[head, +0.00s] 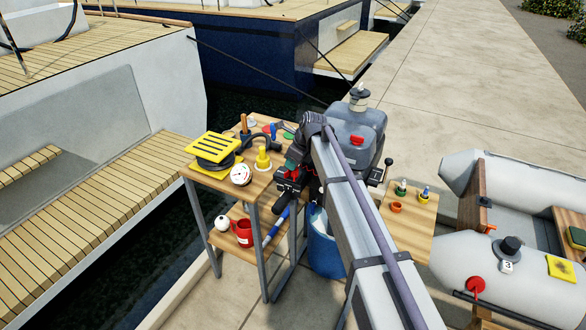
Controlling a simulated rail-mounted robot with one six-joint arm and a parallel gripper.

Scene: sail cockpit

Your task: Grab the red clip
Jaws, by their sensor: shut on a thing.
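My gripper (288,182) is at the right front edge of the wooden table (222,186), partly hidden by its own dark body and my arm. It is shut on a small red thing (291,171), which appears to be the red clip. The shape of the clip is mostly hidden between the dark fingers. I cannot tell whether it still touches the tabletop.
On the table are a yellow slatted block (213,147), a white round gauge (241,175) and a yellow cone-like piece (263,159). A red mug (242,233) stands on the lower shelf. A grey jerrycan (357,127) is behind my arm; a blue bucket (325,256) is below.

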